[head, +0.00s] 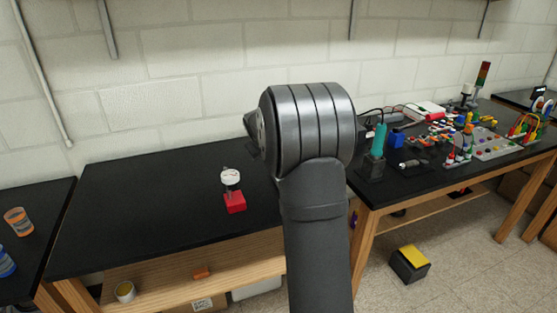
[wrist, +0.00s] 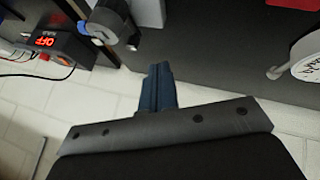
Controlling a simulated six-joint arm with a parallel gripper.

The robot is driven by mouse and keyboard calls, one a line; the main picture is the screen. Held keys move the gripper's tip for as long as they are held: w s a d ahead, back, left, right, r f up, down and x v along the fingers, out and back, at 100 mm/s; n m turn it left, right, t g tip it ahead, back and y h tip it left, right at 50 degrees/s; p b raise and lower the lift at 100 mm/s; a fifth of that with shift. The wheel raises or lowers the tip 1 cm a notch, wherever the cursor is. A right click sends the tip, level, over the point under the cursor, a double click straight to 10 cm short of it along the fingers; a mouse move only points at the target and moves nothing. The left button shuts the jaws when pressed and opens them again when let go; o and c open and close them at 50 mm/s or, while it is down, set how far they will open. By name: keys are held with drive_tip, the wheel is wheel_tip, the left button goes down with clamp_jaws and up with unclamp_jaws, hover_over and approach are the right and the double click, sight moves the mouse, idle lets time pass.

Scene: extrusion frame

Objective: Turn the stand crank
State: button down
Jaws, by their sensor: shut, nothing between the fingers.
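A small stand with a red block base (head: 235,203) and a white round disc on top (head: 231,176) stands on the black bench; I take it to be the crank stand. In the wrist view a white disc with dark marks (wrist: 309,66) is cut off by the right edge, with a light rounded piece beside it. My gripper (wrist: 160,72) shows dark blue fingers pressed together and empty, apart from the disc. In the head view my arm hides the gripper.
The black bench (head: 130,215) is clear around the stand. A second bench at right carries coloured parts and a teal-handled tool (head: 379,140). In the wrist view, a box with a red OFF display (wrist: 45,42) and a grey cylinder (wrist: 110,22) are at upper left.

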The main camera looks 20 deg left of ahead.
drive_tip(key=shift+n, duration=0.5)
drive_tip(key=x, duration=1)
drive_tip(key=shift+d+f, duration=0.1)
drive_tip(key=shift+d, duration=0.05)
drive_tip(key=w, duration=0.1)
drive_tip(key=w+d, duration=0.1)
drive_tip(key=shift+w, duration=0.25)
drive_tip(key=shift+w+d, duration=0.2)
drive_tip(key=shift+w, duration=0.4)
drive_tip(key=shift+w, duration=0.1)
drive_tip(key=shift+w+d, duration=0.1)
drive_tip(key=shift+w, duration=0.4)
